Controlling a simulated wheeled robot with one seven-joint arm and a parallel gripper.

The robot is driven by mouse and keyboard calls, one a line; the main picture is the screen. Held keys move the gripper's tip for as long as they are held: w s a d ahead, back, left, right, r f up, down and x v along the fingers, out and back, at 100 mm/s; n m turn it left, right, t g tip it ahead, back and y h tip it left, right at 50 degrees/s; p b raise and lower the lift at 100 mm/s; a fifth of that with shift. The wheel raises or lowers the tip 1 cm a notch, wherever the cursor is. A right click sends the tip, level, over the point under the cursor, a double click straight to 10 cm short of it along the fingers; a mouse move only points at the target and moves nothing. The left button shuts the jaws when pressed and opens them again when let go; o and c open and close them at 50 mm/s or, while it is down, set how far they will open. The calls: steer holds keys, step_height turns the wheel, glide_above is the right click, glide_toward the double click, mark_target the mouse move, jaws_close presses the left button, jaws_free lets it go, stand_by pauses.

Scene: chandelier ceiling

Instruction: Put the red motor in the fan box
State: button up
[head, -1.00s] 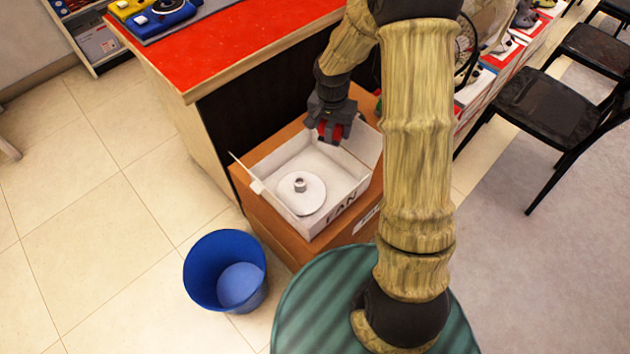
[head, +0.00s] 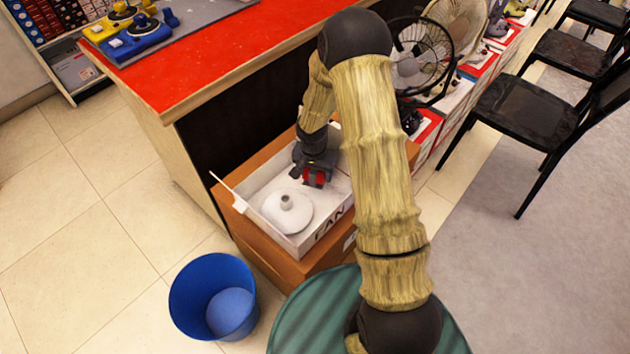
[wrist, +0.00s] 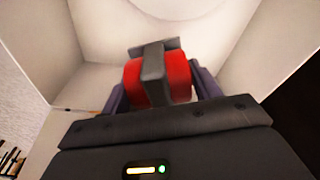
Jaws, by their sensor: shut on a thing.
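The fan box (head: 240,205) is an open white box with "FAN" on its front side, set on a brown cardboard box. A white round base with a short stem (head: 287,212) lies inside it at the left. My gripper (head: 314,180) reaches down inside the right part of the fan box, beside the white base. It is shut on the red motor (head: 312,175). In the wrist view the red motor (wrist: 179,77) sits between the jaws, with the box's white walls around it. I cannot tell whether the motor touches the box floor.
A brown cardboard box (head: 262,246) supports the fan box. A blue bin (head: 205,283) stands on the floor at the left front. The red-topped counter (head: 225,50) rises behind. Fans (head: 422,52) and black chairs (head: 525,108) are at the right.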

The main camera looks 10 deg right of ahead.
mark_target(314, 171)
steer(key=shift+f+b, duration=0.5)
steer(key=shift+f, duration=1.7)
steer(key=shift+w+f, duration=0.1)
steer(key=shift+f, duration=0.1)
steer(key=o, duration=1.5)
steer(key=shift+s, duration=0.2)
steer(key=shift+r, duration=0.1)
steer(key=r+p, duration=0.1)
steer(key=r, duration=0.6)
steer(key=s+r+p, duration=0.1)
steer(key=r, duration=0.3)
steer(key=shift+a+r+p, duration=0.15)
steer(key=shift+a+p, duration=0.15)
steer(key=shift+a, duration=0.05)
steer(key=shift+r, duration=0.4)
